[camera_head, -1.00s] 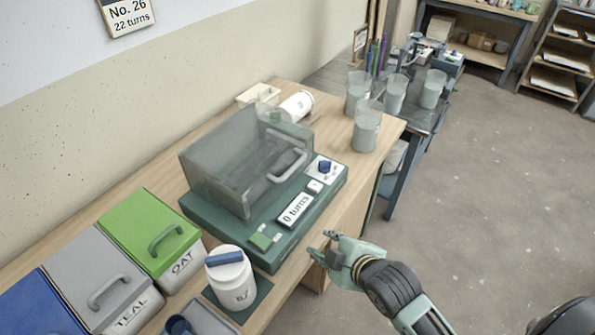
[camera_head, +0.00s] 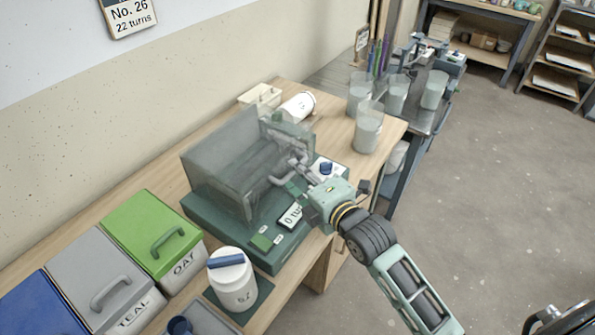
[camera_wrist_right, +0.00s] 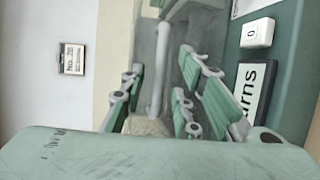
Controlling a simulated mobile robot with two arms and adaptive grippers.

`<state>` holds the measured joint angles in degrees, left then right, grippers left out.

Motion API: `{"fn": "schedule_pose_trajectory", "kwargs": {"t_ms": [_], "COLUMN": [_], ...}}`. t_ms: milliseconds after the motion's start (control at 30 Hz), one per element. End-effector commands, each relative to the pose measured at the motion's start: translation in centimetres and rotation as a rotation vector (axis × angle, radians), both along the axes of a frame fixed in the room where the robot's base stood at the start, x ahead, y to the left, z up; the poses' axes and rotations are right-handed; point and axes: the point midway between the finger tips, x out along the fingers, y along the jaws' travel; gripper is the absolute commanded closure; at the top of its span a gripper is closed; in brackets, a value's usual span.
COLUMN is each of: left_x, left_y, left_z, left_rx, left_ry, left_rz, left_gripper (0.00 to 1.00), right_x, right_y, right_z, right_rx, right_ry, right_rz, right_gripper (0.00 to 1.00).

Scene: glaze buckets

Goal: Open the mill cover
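The mill (camera_head: 205,215) is a dark green base on the wooden bench, under a smoky see-through cover (camera_head: 215,165). The cover is down over the base. Its grey handle (camera_head: 280,180) is on the front face, partly hidden by my right gripper in the head view. My right gripper (camera_head: 297,178) is at the handle. In the right wrist view the handle bar (camera_wrist_right: 158,75) shows between the spread fingers of the gripper (camera_wrist_right: 163,92), with gaps on both sides. My left gripper is not in view.
A blue knob (camera_head: 326,168) and a turns display (camera_head: 291,215) sit on the mill's front edge near my wrist. A white lidded jar (camera_head: 233,285) stands in front left of the mill. Several grey cups (camera_head: 368,130) stand to the right. Colored bins (camera_head: 150,235) are at left.

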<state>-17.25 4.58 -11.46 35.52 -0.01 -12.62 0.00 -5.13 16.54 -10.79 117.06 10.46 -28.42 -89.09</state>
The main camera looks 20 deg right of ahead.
Motion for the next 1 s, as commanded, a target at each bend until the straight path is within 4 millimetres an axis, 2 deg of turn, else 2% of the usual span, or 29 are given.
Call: {"fn": "schedule_pose_trajectory", "kwargs": {"t_ms": [100, 367, 700, 1000], "left_x": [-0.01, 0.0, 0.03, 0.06], "left_y": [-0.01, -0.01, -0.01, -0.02], "left_z": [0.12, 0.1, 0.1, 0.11], "left_rx": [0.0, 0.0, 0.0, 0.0], "left_ry": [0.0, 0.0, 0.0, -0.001], "left_rz": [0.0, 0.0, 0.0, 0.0], "left_gripper": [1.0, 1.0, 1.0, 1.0], "right_x": [0.63, 0.72, 0.7, 0.69], "right_y": [0.18, 0.22, 0.22, 0.21], "right_z": [-0.09, -0.17, -0.18, -0.15], "right_rx": [0.001, 0.001, 0.001, 0.0], "right_ry": [0.0, 0.001, 0.001, 0.001], "right_rz": [0.0, 0.001, 0.0, 0.0], "right_gripper": [0.71, 0.71, 1.0, 1.0]}}
